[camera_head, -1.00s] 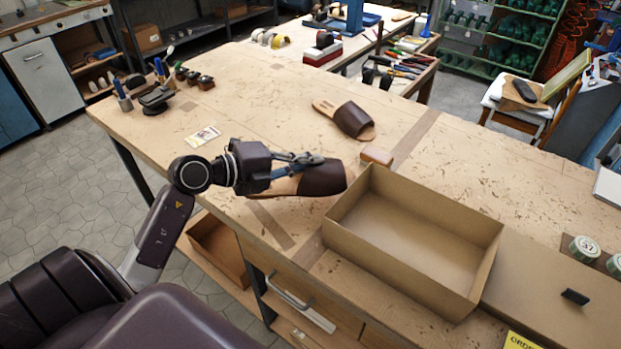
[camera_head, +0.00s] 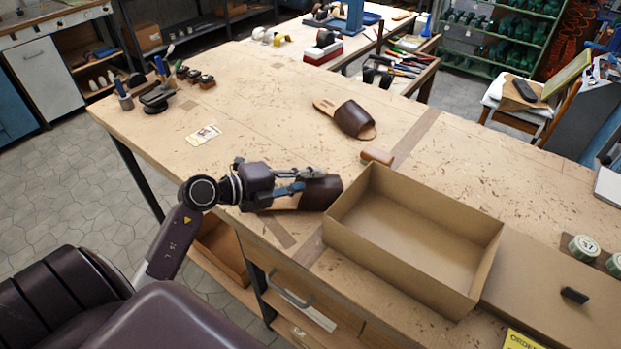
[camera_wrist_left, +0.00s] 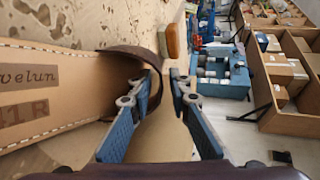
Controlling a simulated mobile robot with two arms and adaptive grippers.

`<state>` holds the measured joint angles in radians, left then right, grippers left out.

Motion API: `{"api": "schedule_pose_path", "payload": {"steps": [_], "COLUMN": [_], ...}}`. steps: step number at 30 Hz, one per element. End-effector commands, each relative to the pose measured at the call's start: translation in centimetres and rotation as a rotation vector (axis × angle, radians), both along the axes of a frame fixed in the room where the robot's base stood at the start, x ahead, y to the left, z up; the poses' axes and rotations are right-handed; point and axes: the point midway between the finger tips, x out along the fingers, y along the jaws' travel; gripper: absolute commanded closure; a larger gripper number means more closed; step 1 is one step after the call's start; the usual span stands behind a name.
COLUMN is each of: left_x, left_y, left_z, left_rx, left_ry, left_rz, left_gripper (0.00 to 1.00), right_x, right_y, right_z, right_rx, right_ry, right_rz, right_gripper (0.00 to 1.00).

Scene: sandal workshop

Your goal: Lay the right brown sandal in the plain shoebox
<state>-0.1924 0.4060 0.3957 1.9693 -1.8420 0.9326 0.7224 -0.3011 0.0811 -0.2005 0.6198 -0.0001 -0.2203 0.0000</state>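A brown sandal (camera_head: 321,192) lies at the front edge of the bench, left of the open shoebox (camera_head: 480,262), its strap close to the box's left corner. In the left wrist view its insole (camera_wrist_left: 45,90) carries stamped text ending in R. My left gripper (camera_head: 312,180) is at the strap, one finger by the strap's edge. In the left wrist view the fingertips (camera_wrist_left: 166,78) stand apart with a narrow gap; the strap (camera_wrist_left: 128,58) is partly hidden behind a finger. The shoebox is empty. Another brown sandal (camera_head: 354,119) lies farther back. My right gripper is not in view.
A small brown block (camera_head: 377,155) sits behind the box's left corner. A flat cardboard panel (camera_head: 535,275) with a black item (camera_head: 575,295) lies right of the box. Green-and-white tins (camera_head: 584,248) stand at the right. A card (camera_head: 204,135) lies left; the bench middle is clear.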

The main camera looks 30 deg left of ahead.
Motion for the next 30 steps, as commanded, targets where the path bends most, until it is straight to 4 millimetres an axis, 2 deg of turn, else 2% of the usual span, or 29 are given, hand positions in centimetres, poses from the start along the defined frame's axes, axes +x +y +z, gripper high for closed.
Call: {"api": "schedule_pose_path", "payload": {"steps": [11,14,24,30], "left_x": [-0.2,-1.3,-7.3,-9.4], "left_y": [0.2,0.8,3.9,5.1], "left_z": [0.3,0.5,2.7,3.7], "left_rx": [0.001,0.003,0.003,0.001], "left_ry": [0.000,0.001,0.002,0.001], "left_rz": [0.002,0.003,0.002,0.001], "left_gripper": [0.78,0.78,0.78,0.78], "right_x": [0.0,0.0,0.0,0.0], "right_y": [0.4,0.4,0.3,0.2], "right_z": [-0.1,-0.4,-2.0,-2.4], "right_rx": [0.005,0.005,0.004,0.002], "right_ry": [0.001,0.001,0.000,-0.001], "right_rz": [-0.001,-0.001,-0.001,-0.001], "right_gripper": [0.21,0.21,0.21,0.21]}}
